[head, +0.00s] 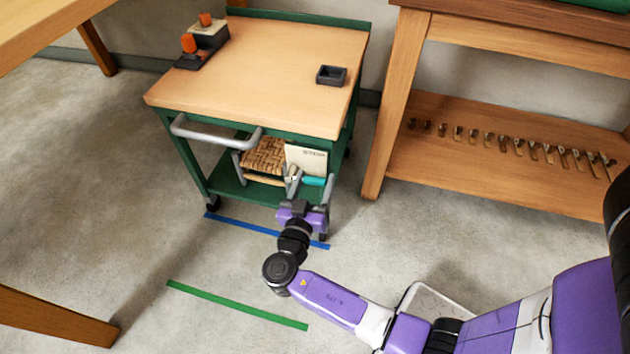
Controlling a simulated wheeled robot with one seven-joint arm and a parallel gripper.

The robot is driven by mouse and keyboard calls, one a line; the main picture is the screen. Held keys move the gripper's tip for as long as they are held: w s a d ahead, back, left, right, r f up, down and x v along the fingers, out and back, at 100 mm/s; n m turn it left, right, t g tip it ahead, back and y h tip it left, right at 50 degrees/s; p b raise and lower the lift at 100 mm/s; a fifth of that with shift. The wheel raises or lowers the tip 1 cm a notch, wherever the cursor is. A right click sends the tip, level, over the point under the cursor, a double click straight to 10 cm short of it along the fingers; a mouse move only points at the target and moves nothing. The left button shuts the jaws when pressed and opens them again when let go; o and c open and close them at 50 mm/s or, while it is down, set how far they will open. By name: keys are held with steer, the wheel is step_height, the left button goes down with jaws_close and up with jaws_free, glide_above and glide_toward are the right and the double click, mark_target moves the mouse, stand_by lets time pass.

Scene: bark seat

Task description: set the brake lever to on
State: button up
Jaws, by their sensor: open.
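No part is clearly marked as the brake lever. Two orange-topped pieces stand at the back left corner of the green trolley's wooden top (270,70). One is an orange knob on a dark base (190,45); the other is an orange knob on a grey and black box (206,20). Whether either is the brake lever, and its setting, I cannot tell. My gripper (311,182) is open, low at the trolley's front right. A teal handle-like piece (313,181) shows between its fingers; I cannot tell if they touch it.
A grey push handle (215,134) juts from the trolley's front. The lower shelf holds a woven seat (264,154) and a pale card (306,158). A dark tray (331,75) sits on top. A wooden bench (500,150) stands right. Blue (245,224) and green (237,304) tapes mark open floor.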

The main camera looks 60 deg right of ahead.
steer(key=shift+d, duration=0.2)
steer(key=shift+c, duration=0.4)
jaws_close()
